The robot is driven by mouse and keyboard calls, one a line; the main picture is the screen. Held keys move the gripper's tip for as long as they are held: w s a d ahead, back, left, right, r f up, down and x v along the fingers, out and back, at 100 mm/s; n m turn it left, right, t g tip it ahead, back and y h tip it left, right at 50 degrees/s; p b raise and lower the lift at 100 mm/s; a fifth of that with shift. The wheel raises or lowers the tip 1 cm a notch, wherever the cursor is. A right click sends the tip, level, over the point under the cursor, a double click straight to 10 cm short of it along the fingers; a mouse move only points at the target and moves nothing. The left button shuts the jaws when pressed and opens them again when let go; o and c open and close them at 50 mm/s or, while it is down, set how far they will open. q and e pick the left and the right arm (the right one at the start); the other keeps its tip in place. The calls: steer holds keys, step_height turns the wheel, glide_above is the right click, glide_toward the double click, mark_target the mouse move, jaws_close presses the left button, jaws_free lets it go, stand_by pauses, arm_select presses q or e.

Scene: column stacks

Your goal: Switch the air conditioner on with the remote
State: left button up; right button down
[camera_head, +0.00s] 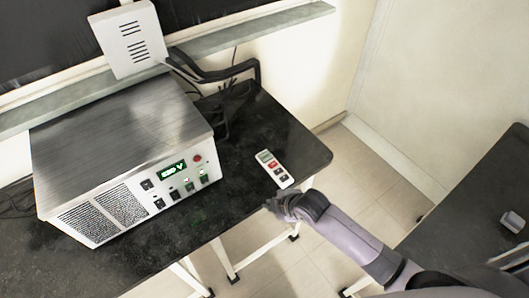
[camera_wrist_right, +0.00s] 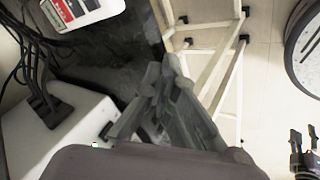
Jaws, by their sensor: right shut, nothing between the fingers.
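The remote (camera_head: 275,168) is white with red and dark buttons. It lies on the black table near its front right edge, and part of it shows at the top of the right wrist view (camera_wrist_right: 84,8). My right gripper (camera_head: 269,206) is shut and empty near the table's front edge, left of and below the remote in the head view, apart from it. It also shows in the right wrist view (camera_wrist_right: 171,66). My left gripper (camera_wrist_right: 304,138) appears small there, its fingers apart. I cannot tell whether the white vented unit (camera_head: 130,40) is the air conditioner.
A metal box (camera_head: 120,130) with grilles, buttons and a lit green display stands on the left of the black table (camera_head: 235,185). Dark cables (camera_head: 232,105) lie behind the remote. Another dark table (camera_head: 475,215) stands at the right, with open floor between.

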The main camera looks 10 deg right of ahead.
steer(key=w+d+r+n+t+y+p, duration=0.1)
steer(key=w+r+n+p, duration=0.1)
steer(key=w+r+n, duration=0.7)
step_height(320, 180, up, 4)
steer(key=n+t, duration=0.1)
steer(key=n, duration=0.6)
glide_above(275, 163)
steer(key=shift+f, duration=0.2)
steer(key=shift+f, duration=0.15)
step_height(275, 163, down, 7)
steer(key=b, duration=0.6)
steer(key=shift+s+b, duration=0.1)
steer(key=shift+b, duration=0.2)
steer(key=shift+f+b, duration=0.45)
steer(key=shift+f, duration=0.3)
steer(key=shift+f, duration=0.15)
